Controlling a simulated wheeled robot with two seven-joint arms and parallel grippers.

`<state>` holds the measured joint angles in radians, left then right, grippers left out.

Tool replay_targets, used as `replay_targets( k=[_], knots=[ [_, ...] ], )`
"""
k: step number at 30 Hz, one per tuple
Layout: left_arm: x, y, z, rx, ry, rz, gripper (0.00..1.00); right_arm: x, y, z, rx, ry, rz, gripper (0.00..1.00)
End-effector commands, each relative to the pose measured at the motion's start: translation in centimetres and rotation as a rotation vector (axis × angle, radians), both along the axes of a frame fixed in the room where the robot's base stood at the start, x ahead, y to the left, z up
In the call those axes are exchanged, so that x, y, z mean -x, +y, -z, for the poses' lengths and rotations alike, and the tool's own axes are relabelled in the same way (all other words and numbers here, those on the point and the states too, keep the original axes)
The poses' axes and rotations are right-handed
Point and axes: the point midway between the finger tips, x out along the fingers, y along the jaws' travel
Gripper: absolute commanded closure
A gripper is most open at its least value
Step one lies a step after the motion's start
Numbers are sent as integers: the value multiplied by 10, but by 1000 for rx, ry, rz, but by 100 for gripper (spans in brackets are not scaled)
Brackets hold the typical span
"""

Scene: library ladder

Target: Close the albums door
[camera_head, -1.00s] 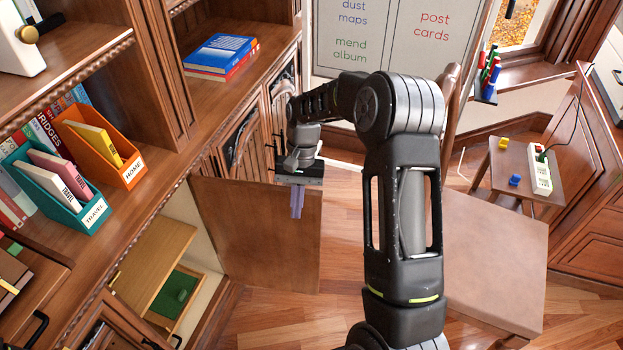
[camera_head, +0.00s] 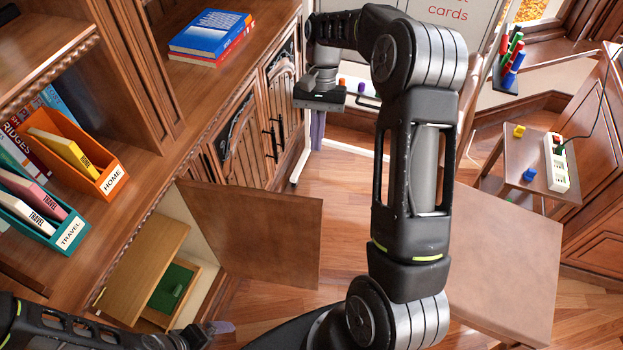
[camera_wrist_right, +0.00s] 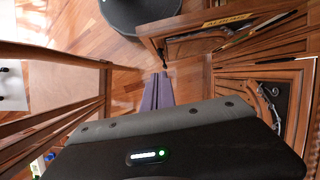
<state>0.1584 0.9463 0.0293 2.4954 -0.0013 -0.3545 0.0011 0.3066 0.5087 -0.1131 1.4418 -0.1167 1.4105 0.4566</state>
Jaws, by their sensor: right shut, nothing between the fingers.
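The albums door is most likely the plain brown door (camera_head: 255,238) that stands wide open from the lower cabinet in the head view. Its open compartment (camera_head: 200,238) shows a wooden box with a green item inside. My right gripper (camera_head: 317,143) is shut and empty, pointing down beyond the door's upper edge in the picture, with a visible gap between. Its purple fingers (camera_wrist_right: 157,92) are together in the right wrist view. My left gripper (camera_head: 218,328) shows at the bottom edge, below the compartment. Its fingers are too small and blurred to judge.
Carved cabinet doors with dark handles (camera_head: 272,135) line the left, beyond the open door. Wooden floor (camera_head: 345,185) is clear between.

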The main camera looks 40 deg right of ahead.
Motion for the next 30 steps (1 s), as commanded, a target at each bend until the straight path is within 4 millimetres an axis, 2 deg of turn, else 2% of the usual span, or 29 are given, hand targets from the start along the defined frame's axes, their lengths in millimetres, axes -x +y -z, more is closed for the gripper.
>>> replay_targets(
  k=[7, 11, 15, 17, 26, 30],
  knots=[
    [0, 0, 2, 0, 0, 0, 0, 0, 1, 2, 0, 0, 0, 100],
    [0, 0, 7, 0, 0, 0, 0, 3, 3, 11, -1, 2, -1, 100],
    [0, 0, 16, 0, -1, 0, 0, 8, 7, 29, -1, 2, 0, 100],
    [0, 0, 10, 0, -1, 0, 0, 11, 10, 34, -1, 3, -1, 100],
    [0, 0, 2, 0, 0, 0, 0, 27, 26, 90, -2, 3, 0, 100],
    [0, 0, -6, 0, 0, 0, 0, 41, 41, 90, -1, -1, -2, 100]
  ],
)
